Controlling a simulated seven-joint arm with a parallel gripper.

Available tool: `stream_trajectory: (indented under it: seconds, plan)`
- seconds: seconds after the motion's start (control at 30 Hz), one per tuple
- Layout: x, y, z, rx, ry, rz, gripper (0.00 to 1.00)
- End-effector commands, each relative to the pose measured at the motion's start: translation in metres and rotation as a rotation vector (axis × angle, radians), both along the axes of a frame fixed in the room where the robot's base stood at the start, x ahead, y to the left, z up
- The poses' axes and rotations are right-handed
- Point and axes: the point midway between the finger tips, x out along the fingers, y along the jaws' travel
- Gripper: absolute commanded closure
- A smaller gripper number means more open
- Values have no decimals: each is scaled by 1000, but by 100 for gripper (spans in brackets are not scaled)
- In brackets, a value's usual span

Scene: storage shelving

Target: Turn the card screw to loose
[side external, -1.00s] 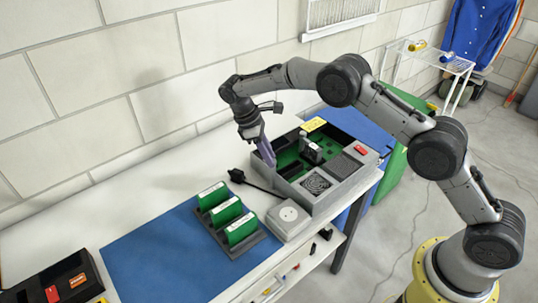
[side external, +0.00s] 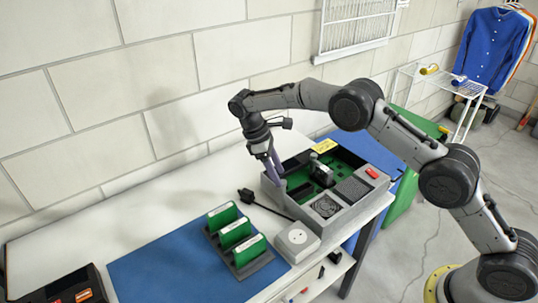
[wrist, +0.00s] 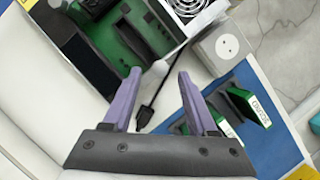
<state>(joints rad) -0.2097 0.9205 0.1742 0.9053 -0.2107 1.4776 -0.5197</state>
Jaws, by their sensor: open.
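A grey open case (side external: 349,209) holds a green circuit board (side external: 298,179) and a dark upright part (side external: 320,171). The board also shows at the top of the wrist view (wrist: 118,38). I cannot make out the card screw in either view; it is too small or hidden. My gripper (side external: 279,182) points down at the left, wall-side end of the case. In the wrist view, its two purple fingers (wrist: 158,75) are spread apart with nothing held between them. I cannot tell whether a fingertip touches the case.
A black plug (side external: 246,196) with a cable lies by the case, near a white socket box (side external: 297,239). Green cards (side external: 236,232) stand in a rack on a blue mat (side external: 165,262). A dark box (side external: 62,287) is at lower left. The white table behind the mat is clear.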

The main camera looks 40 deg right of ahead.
Motion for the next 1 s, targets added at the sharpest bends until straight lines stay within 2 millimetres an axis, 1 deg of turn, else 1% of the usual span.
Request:
stream_trajectory:
  seconds: [0.03, 0.2, 0.4, 0.53, 0.7, 1.0]
  plan:
    - [3, 3, 9, 2, -5, 1, 42]
    - [14, 14, 43, 2, -6, 1, 42]
    - [23, 23, 75, 1, -3, 2, 42]
    - [26, 26, 85, 1, -3, 2, 42]
    - [27, 27, 93, 0, -2, 2, 42]
    - [27, 28, 94, 0, -1, 1, 42]
